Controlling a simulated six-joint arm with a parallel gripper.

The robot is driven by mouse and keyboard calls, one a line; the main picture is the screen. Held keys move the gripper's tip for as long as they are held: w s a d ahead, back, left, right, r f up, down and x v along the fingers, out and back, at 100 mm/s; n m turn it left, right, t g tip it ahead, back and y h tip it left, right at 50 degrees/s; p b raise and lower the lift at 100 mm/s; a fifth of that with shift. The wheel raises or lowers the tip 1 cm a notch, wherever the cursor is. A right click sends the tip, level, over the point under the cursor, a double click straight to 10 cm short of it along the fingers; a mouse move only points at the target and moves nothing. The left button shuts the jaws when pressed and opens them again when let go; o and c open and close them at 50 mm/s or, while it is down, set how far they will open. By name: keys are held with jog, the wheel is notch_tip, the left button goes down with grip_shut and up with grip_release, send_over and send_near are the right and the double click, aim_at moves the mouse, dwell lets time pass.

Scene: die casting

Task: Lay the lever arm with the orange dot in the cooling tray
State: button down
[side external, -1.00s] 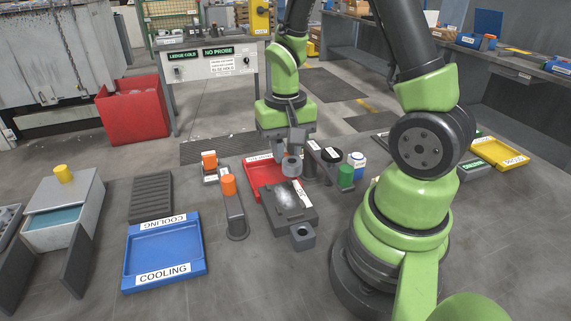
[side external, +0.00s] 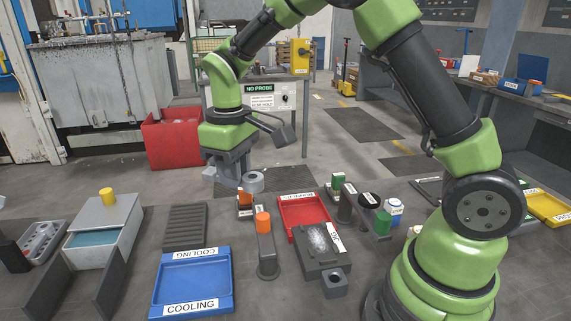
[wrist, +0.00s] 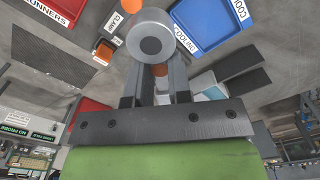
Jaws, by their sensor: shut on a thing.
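My gripper (side external: 236,181) is shut on a grey metal part, the lever arm (side external: 253,182), held in the air above the floor area behind the blue cooling tray. The blue cooling tray (side external: 228,290) lies at front left of the side view, empty, with two COOLING labels; the tray (wrist: 192,48) is at upper right in the wrist view.
A grey bar with an orange cylinder (side external: 263,222) stands right of the tray, with a small orange button (side external: 245,194) behind. A ribbed dark block (side external: 183,226) lies behind the tray. A grey die block (side external: 322,246) and red runners tray (side external: 290,225) lie further right.

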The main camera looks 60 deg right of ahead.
jog(key=w+a+n, duration=0.3)
jog(key=a+n, duration=0.4)
jog(key=a, duration=0.3)
send_near(197, 282)
jog(key=shift+f, duration=2.85)
jog(key=shift+f, duration=0.8)
jog(key=c, duration=0.6)
grip_release()
jog(key=shift+c, duration=0.2)
notch_tip(197, 282, up, 8)
